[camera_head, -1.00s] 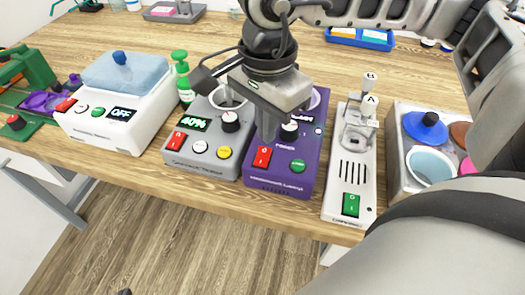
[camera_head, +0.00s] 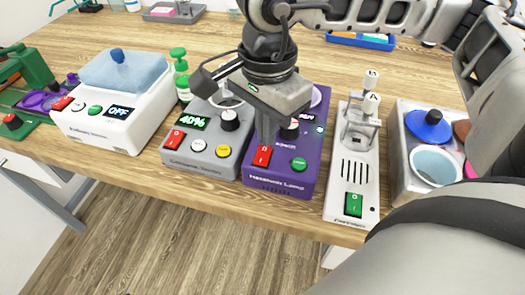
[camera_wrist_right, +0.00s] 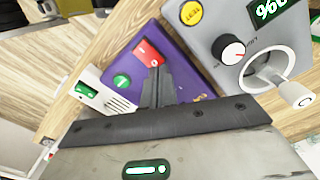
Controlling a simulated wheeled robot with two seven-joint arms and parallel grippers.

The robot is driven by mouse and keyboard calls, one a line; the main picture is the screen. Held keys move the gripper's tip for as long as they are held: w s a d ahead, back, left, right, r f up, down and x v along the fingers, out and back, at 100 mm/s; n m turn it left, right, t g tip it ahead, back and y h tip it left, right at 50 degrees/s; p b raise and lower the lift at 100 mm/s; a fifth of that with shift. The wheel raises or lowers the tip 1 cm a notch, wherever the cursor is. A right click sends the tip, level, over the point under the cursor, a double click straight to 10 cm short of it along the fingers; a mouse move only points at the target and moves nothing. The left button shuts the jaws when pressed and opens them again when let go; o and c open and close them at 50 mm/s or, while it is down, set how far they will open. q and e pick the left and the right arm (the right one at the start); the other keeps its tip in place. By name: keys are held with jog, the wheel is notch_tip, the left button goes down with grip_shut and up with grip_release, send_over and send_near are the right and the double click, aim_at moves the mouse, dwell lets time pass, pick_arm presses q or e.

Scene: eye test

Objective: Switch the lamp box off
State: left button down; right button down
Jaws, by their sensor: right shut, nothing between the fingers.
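The lamp box is a purple case (camera_head: 274,184) with "Lamp" lettered on its front edge. It carries a red rocker switch (camera_head: 262,156), a green button (camera_head: 299,164) and a dark knob. My right gripper (camera_head: 266,139) is shut and empty, pointing down at the switch. In the right wrist view the closed fingertips (camera_wrist_right: 156,72) are at the end of the red rocker (camera_wrist_right: 148,52) marked with a circle. I cannot tell whether they touch it. The gripper hides part of the box's top and its display. My left gripper is not in view.
A grey box (camera_head: 200,160) reading 40% stands close on the left. A white device with a green switch (camera_head: 354,205) stands close on the right. Further left is a white box (camera_head: 100,133) reading OFF. A tray with cups (camera_head: 400,190) is at the right.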

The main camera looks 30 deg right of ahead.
jog(key=shift+f+b, duration=0.4)
jog(key=shift+f, duration=0.05)
jog(key=shift+r, duration=0.1)
notch_tip(320, 180, up, 7)
jog(key=p, duration=0.4)
dwell(0.4)
dwell(0.4)
